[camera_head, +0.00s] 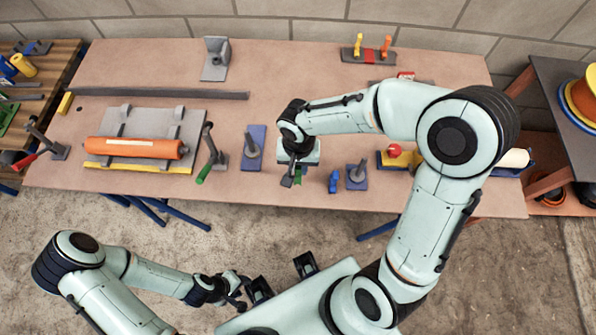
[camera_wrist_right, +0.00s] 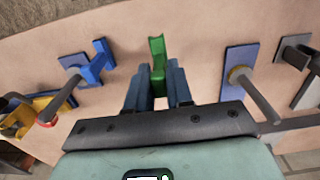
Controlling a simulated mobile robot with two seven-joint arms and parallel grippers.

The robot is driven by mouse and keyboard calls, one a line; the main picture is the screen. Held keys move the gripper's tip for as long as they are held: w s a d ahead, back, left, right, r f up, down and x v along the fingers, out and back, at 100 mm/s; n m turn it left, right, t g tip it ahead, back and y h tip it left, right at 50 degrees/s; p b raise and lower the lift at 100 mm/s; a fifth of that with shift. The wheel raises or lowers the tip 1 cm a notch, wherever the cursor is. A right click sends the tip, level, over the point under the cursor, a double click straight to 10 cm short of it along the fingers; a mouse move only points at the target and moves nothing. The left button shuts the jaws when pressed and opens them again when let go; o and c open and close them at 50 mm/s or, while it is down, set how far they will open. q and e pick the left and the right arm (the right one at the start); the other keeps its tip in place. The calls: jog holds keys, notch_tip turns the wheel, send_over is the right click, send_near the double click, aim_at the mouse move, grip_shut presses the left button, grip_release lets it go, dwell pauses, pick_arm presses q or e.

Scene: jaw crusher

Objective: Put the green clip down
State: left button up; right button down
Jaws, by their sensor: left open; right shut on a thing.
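The green clip (camera_head: 298,180) shows as a small green piece at my right gripper (camera_head: 295,176), above the front part of the brown table (camera_head: 400,200). In the right wrist view the green clip (camera_wrist_right: 157,50) stands out between the two blue-grey fingers of my right gripper (camera_wrist_right: 159,76). The fingers are shut on it. I cannot tell whether the clip touches the table. My left gripper (camera_head: 238,288) is open and empty, low in front of the table, near my base.
A blue plate with a grey post (camera_head: 252,150) stands left of my right gripper. A blue clip (camera_head: 333,181) and another blue plate with a post (camera_head: 357,177) are to its right. An orange roller (camera_head: 135,148) lies further left. Bare tabletop lies behind the plates.

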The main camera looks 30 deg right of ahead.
aim_at(298, 172)
jog(key=shift+f+b, duration=0.3)
jog(key=shift+f, duration=2.05)
jog(key=shift+f, duration=0.1)
jog(key=c, duration=1.4)
grip_release()
jog(key=shift+f, duration=0.1)
jog(key=o, duration=0.4)
jog(key=shift+r, duration=0.55)
notch_tip(298, 172, up, 11)
jog(key=shift+r+p, duration=0.2)
jog(key=shift+p, duration=0.6)
